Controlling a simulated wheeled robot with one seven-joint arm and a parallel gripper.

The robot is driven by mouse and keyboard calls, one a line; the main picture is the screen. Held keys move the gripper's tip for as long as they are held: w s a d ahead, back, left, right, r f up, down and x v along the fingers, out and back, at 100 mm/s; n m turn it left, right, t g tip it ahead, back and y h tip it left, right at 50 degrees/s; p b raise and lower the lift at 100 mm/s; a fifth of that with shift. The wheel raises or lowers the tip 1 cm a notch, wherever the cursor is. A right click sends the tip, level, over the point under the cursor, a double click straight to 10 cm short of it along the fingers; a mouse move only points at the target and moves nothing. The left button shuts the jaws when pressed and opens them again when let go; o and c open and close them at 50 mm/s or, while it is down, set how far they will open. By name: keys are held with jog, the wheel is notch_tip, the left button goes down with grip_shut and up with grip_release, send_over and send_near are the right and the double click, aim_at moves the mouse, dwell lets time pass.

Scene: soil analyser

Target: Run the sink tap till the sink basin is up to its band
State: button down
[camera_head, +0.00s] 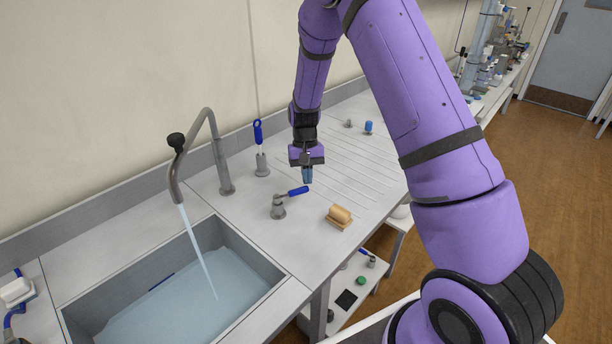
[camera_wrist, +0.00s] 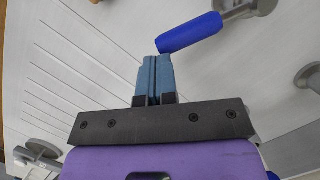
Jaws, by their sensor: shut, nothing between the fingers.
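The sink tap (camera_head: 209,140) stands behind the sink basin (camera_head: 265,262), and a stream of water (camera_head: 199,250) runs from its spout into the basin. Water (camera_head: 185,305) covers the basin floor. A short dark blue mark (camera_head: 160,281), perhaps the band, shows on the basin wall close to the water's edge; I cannot tell the exact level against it. A lever valve (camera_head: 279,208) with a blue handle stands right of the basin. My gripper (camera_head: 307,175) is shut and empty, above the handle's end. In the wrist view the fingertips (camera_wrist: 157,58) appear beside the blue handle (camera_wrist: 190,33); contact is unclear.
A second valve with an upright blue handle (camera_head: 258,135) stands behind the lever valve. A wooden block or brush (camera_head: 339,216) lies on the counter's front right. A small blue item (camera_head: 368,127) stands at the back of the ribbed drainboard (camera_head: 350,160). The drainboard's middle is clear.

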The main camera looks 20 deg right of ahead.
jog(key=shift+s+m, duration=0.45)
jog(key=shift+m, duration=0.05)
jog(key=shift+s+d+m+y, duration=0.1)
jog(key=shift+s+m+y, duration=0.3)
jog(key=shift+s+m, duration=0.65)
jog(key=s+m, duration=0.1)
jog(key=m, duration=0.1)
jog(key=s+a+m+t, duration=0.1)
jog(key=s+m, duration=0.1)
jog(key=shift+s+y, duration=0.1)
jog(key=shift+y, duration=0.3)
jog(key=shift+s+a+m+t+y, duration=0.15)
jog(key=shift+s+a+m+t, duration=0.15)
jog(key=shift+s+a+m, duration=0.45)
jog(key=shift+s+a+m+t+y, duration=0.15)
jog(key=shift+s+a+m+t, duration=0.15)
jog(key=shift+s+m, duration=0.8)
jog(key=shift+a+m, duration=0.3)
jog(key=shift+a, duration=0.05)
jog(key=shift+s+a, duration=0.2)
jog(key=shift+a, duration=0.05)
